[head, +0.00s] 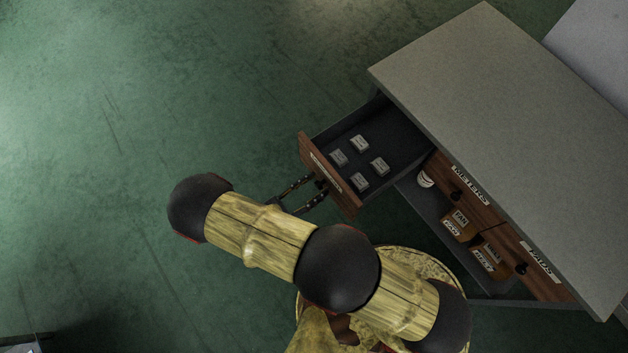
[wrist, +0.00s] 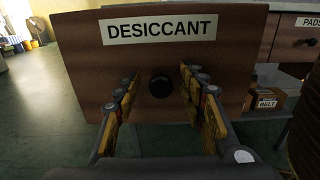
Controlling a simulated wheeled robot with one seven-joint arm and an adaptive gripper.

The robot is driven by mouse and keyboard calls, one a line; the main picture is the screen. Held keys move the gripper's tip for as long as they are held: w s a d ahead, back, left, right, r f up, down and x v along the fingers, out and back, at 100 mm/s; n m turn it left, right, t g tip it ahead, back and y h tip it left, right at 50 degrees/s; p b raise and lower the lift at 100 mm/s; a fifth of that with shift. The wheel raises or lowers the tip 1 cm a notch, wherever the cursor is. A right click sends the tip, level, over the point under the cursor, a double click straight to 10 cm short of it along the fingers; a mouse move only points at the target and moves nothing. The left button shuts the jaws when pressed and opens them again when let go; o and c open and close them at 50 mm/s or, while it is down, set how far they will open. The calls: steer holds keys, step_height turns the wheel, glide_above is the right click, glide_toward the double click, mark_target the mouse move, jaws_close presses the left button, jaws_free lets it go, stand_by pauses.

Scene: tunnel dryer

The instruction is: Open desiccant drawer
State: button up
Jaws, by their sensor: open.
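The desiccant drawer (head: 329,175) is pulled well out of the grey cabinet, with several small pale packets (head: 360,143) lying inside. Its brown wooden front with the label DESICCANT (wrist: 160,28) fills much of the wrist view. A round dark knob (wrist: 160,86) sits at the middle of that front. My gripper (wrist: 160,95) is open, with one finger on each side of the knob and a gap to both. In the head view my gripper (head: 300,194) is at the drawer front; the knob is partly hidden there.
The cabinet (head: 500,90) has a flat grey top. The drawers marked METERS (head: 467,190) and PADS (head: 535,262) are shut. Small labelled boxes (head: 458,222) and a white roll (head: 425,179) sit on the shelf below. The green floor left of the open drawer is clear.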

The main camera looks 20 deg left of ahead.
step_height(320, 180, up, 9)
steer(key=shift+r, duration=0.2)
stand_by(0.3)
stand_by(0.5)
